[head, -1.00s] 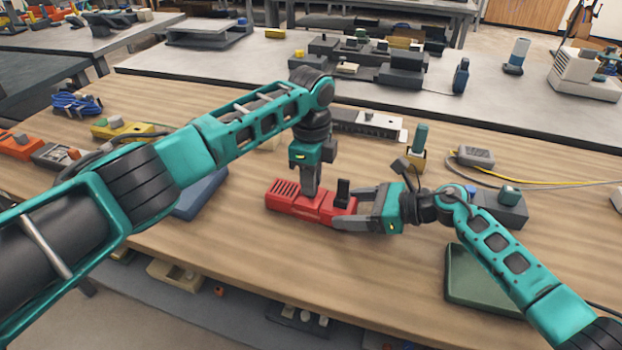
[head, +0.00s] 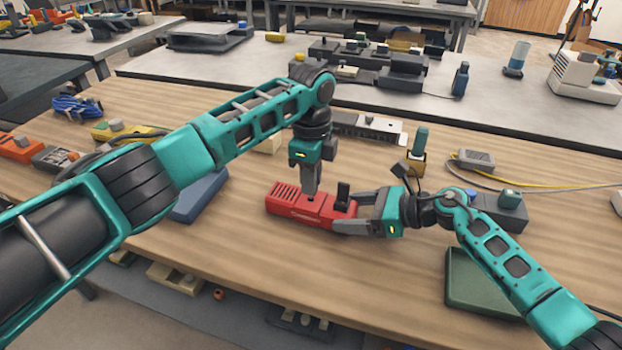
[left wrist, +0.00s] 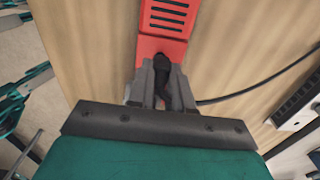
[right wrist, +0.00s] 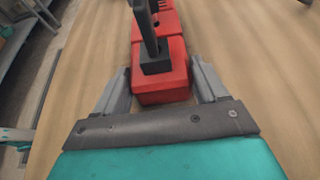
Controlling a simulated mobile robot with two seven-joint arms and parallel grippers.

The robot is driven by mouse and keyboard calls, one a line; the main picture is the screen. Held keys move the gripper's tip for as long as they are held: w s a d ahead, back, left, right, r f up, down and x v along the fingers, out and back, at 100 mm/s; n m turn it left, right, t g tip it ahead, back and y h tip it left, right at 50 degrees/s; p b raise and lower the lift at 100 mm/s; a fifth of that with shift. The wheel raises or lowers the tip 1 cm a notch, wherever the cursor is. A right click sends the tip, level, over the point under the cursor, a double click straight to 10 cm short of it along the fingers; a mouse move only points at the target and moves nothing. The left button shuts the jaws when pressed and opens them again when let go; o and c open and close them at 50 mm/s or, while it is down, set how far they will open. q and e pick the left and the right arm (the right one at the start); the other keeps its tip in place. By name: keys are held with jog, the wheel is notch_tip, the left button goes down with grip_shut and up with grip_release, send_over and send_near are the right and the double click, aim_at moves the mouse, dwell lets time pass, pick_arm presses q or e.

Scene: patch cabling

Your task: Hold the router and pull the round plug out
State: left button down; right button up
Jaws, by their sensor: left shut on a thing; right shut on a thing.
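The red router (head: 290,204) lies on the wooden table in the head view. My left gripper (head: 312,194) points straight down over its middle. In the left wrist view it (left wrist: 163,92) is shut on the dark round plug (left wrist: 163,68), above the red body (left wrist: 162,20). Whether the plug is still seated is hidden. My right gripper (head: 345,213) reaches in from the right, shut across the router's right end. In the right wrist view its fingers (right wrist: 162,88) flank the red end (right wrist: 160,92). A black block with an upright post (right wrist: 155,58) stands on that end.
A thin black cable (left wrist: 235,94) runs off to the right from near the left fingers. A green tray (head: 480,285) lies at the front right, a blue pad (head: 200,195) at left. A dark panel (head: 365,124) is behind. The table in front of the router is clear.

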pick_arm(q)
jog(key=shift+r, duration=1.25)
pick_arm(e)
jog(key=shift+s+f, duration=0.15)
jog(key=shift+f, duration=0.3)
jog(key=o, duration=1.3)
jog(key=shift+r, duration=0.3)
jog(key=shift+d, duration=0.1)
